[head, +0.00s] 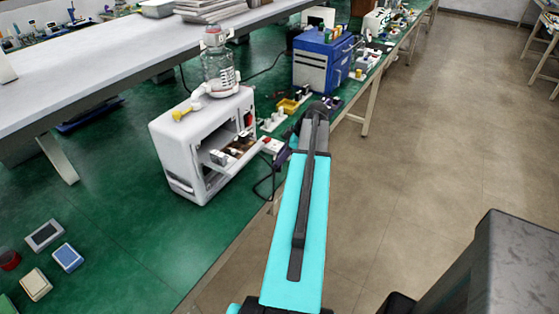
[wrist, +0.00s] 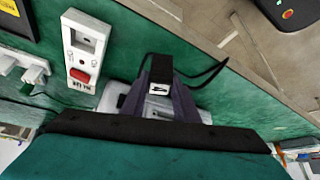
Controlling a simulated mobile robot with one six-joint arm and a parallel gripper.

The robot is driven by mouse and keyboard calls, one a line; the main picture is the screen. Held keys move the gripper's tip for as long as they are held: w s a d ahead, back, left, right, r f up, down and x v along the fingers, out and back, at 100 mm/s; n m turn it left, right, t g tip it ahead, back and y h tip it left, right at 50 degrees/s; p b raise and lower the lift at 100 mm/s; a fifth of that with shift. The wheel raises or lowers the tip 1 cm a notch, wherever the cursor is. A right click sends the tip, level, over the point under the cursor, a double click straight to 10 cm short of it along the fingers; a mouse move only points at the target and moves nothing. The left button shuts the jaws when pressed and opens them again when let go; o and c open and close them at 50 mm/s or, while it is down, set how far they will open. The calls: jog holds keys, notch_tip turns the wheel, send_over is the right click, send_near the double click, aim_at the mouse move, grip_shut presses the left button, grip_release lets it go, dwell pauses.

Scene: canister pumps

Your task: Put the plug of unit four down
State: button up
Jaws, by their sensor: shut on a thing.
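My gripper (wrist: 160,95) is shut on a dark plug (wrist: 159,89) with a small pale face, seen in the wrist view. A black cable (wrist: 205,76) curves away from the plug to the right. The gripper is above the green bench top, beside a white socket box (wrist: 82,50) with a red rocker switch; the plug is apart from this box. In the head view the gripper (head: 284,156) is partly hidden by my arm, the plug cannot be made out, and the cable (head: 264,188) hangs at the bench edge. I cannot tell which unit number the plug carries.
A white open-fronted unit (head: 172,146) with a clear bottle (head: 218,72) stands left of my gripper. A blue unit (head: 310,73) stands farther back. More white sockets (wrist: 34,74) lie at the wrist view's left. Several small boxes (head: 45,235) lie at lower left; green surface between is clear.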

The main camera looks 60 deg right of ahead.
jog(key=shift+w+d+f, duration=0.1)
jog(key=shift+w+d, duration=0.55)
jog(key=shift+d, duration=0.15)
jog(key=shift+f+p, duration=0.95)
jog(key=shift+f, duration=0.8)
jog(key=shift+f, duration=0.15)
jog(key=o, duration=1.1)
jog(key=shift+c, duration=0.2)
jog(key=shift+s+r, duration=0.1)
jog(key=shift+r, duration=0.15)
jog(key=b+v, duration=0.3)
jog(key=v, duration=0.8)
jog(key=shift+r+b, duration=0.3)
jog(key=shift+r, duration=0.05)
